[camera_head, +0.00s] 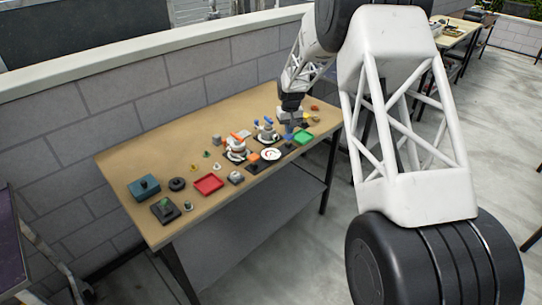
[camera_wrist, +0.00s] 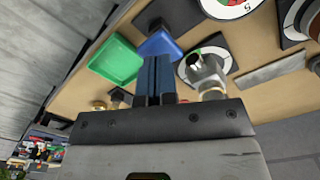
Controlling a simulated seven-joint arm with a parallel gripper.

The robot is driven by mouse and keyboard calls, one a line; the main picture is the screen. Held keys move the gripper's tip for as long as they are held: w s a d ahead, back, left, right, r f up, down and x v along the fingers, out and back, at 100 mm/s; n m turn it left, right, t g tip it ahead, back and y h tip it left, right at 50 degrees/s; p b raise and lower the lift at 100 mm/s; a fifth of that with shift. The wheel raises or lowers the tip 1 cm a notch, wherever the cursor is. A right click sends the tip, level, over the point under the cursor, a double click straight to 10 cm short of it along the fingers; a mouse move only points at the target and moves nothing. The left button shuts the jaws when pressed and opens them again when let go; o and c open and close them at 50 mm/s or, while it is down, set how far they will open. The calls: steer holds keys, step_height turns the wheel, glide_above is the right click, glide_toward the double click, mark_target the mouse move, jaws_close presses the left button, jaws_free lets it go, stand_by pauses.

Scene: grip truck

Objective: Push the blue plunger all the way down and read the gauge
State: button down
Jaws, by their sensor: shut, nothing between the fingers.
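A blue piece (camera_head: 288,132), which looks like the blue plunger, stands by the green tray near the right end of the table. It shows in the wrist view as a blue square face (camera_wrist: 160,44), just beyond my fingertips. I cannot tell how far down it is or whether I touch it. My gripper (camera_head: 290,115) is low over the table by the blue piece; in the wrist view its dark fingers (camera_wrist: 155,80) are together and empty. The round white gauge (camera_head: 270,155) lies left of the blue piece. Its coloured dial (camera_wrist: 230,4) is cut off at the wrist view's top; no reading can be made out.
The green tray (camera_head: 303,137) is close beside my gripper. A device with an orange top (camera_head: 236,142), a red tray (camera_head: 208,184) and a teal box (camera_head: 144,187) stand further left. A block wall (camera_head: 150,90) runs behind the table. Bare tabletop shows at the back left.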

steer(key=shift+f, duration=1.9)
steer(key=shift+r, duration=0.1)
stand_by(0.3)
steer(key=shift+r, duration=2.3)
steer(key=shift+r, duration=0.1)
steer(key=shift+r, duration=2.4)
